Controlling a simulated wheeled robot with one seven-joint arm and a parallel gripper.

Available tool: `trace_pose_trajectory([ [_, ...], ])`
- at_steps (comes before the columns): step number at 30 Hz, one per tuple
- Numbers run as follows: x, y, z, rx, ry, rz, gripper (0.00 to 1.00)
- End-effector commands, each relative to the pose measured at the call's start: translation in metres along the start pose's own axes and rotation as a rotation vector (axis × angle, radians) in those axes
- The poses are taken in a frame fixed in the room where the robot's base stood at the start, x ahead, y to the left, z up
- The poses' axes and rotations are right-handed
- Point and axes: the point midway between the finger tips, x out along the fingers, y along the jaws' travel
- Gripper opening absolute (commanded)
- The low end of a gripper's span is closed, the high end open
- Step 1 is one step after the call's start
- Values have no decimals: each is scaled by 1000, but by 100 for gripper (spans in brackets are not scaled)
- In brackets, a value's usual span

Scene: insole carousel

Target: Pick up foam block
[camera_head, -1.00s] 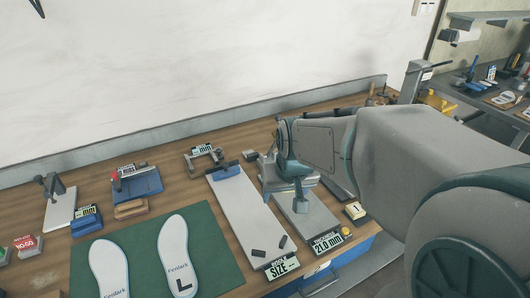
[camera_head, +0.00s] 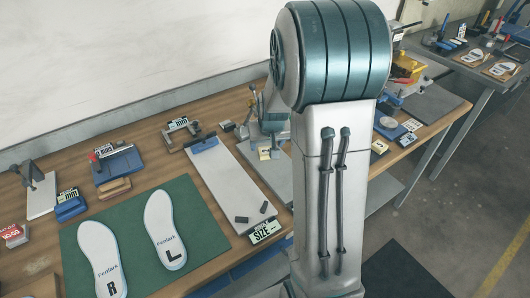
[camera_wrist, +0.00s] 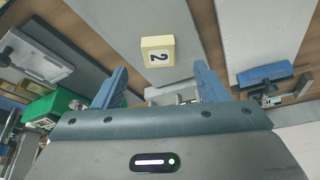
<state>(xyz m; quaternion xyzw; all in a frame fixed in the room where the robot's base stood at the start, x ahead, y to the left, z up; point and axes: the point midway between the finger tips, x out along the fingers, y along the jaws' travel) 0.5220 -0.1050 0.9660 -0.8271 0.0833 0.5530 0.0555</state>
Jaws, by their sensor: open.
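A small cream block marked "2" (camera_wrist: 157,50) lies on a grey surface in the wrist view, ahead of my fingertips and about midway between them. I cannot tell for sure that it is the foam block. My gripper (camera_wrist: 159,80) is open, and nothing is held between its blue fingers. In the head view my gripper (camera_head: 273,135) is partly hidden beside my arm, above the bench. A small cream block (camera_head: 264,153) shows just below it there, apart from the fingers.
A long white board with a SIZE label (camera_head: 222,180) lies left of my gripper. A green mat (camera_head: 205,235) bears two insoles. Blue fixtures (camera_head: 120,165) stand farther left. Another yellowish block (camera_head: 379,147) sits right of my arm, which hides part of the bench.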

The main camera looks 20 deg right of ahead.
Motion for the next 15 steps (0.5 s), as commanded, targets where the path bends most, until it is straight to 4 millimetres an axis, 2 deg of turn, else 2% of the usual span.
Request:
trace_pose_trajectory([
  [8,13,0,-1,1,-1,0,66],
  [15,39,2,-6,1,-3,0,66],
])
